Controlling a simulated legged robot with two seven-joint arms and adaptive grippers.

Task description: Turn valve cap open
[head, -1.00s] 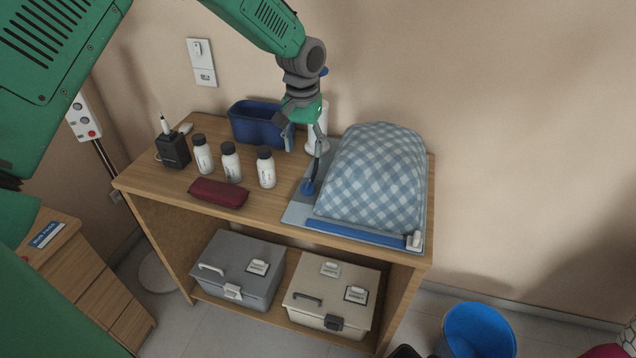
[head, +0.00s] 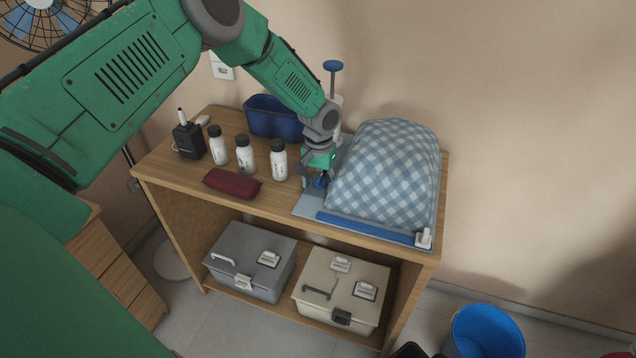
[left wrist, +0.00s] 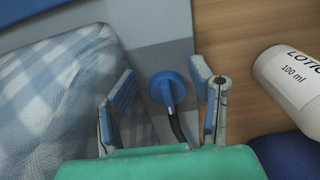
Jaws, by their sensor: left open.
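The blue round valve cap (left wrist: 167,88) lies on the flat grey-blue border of a bag, with a raised grip bar across its top and a dark hose beside it. In the head view the cap (head: 320,181) is mostly hidden by my gripper. A blue-and-white checked bulge (head: 385,175) fills the bag beside it; it also shows in the left wrist view (left wrist: 60,90). My left gripper (head: 314,180) is above the cap, pointing down. In the left wrist view the left gripper (left wrist: 163,80) is open, one finger on each side of the cap, apart from it. My right gripper is out of view.
White bottles (head: 278,160) and a dark red case (head: 231,184) stand left of the gripper on the wooden shelf top (head: 170,165). A blue bin (head: 275,120) and a blue-handled pump (head: 333,66) are behind.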

